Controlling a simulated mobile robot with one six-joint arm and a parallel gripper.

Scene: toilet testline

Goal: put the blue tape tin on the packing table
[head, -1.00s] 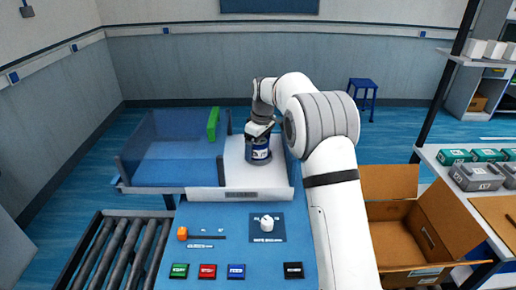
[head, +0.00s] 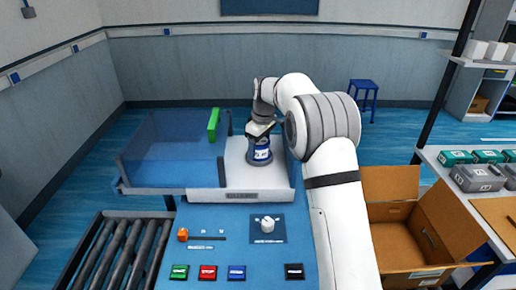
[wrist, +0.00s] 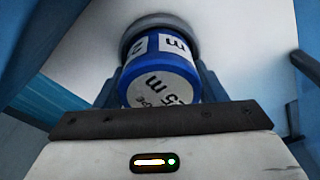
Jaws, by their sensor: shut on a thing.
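The blue tape tin (head: 261,151) is upright over the white platform of the test machine, with a white label on its side. My gripper (head: 260,136) is shut on it from above. In the wrist view the tin (wrist: 163,66) sits between the two fingers of my gripper (wrist: 160,88), with lettering on its top. A grey round base (wrist: 158,22) shows at the tin's far end against the white surface. I cannot tell whether the tin rests on it. No surface that I can name as the packing table for certain is in view.
A blue see-through guard (head: 170,160) stands left of the tin. A blue panel with a white knob (head: 267,225) and several buttons lies in front. A roller conveyor (head: 110,250) is at lower left. An open carton (head: 405,235) and a bench with boxes (head: 480,178) are at right.

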